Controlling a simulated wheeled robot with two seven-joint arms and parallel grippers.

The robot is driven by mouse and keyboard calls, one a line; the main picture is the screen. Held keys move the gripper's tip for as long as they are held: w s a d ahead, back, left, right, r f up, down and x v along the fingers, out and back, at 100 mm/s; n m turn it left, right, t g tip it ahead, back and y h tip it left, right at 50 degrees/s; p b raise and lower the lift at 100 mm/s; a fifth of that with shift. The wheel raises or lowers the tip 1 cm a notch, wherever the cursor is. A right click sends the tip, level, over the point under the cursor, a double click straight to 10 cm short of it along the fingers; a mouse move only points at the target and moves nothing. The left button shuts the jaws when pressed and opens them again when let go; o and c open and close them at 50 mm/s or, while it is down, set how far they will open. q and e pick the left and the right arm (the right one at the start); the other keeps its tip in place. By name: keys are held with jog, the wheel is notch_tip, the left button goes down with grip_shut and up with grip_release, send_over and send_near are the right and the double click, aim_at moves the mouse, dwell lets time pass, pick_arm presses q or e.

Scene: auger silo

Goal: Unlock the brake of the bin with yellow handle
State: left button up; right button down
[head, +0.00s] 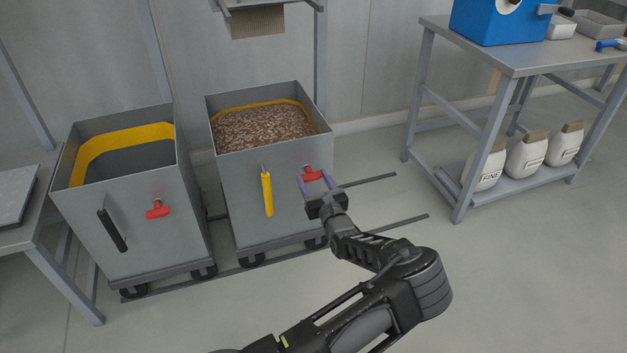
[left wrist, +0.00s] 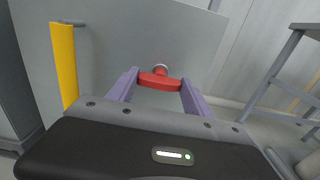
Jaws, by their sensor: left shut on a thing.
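The bin with the yellow handle (head: 238,190) is a grey box on small wheels, filled with brown grain. Its yellow handle (head: 267,194) is upright on the front face and also shows at the left of the left wrist view (left wrist: 65,65). Its red brake lever (head: 311,173) is to the right of that handle. In the left wrist view the red lever (left wrist: 159,81) lies crosswise between the purple fingers. My left gripper (head: 314,178) is shut on this lever, a finger at each end. My right gripper is not in view.
A second bin (head: 135,225) with a black handle (head: 112,230) and its own red lever (head: 157,209) stands at the left. Floor rails (head: 385,220) run under the bins. A workbench (head: 515,57) with white containers below is at the right. The floor between is clear.

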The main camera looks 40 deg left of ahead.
pick_arm(q)
jog(key=c, duration=0.4)
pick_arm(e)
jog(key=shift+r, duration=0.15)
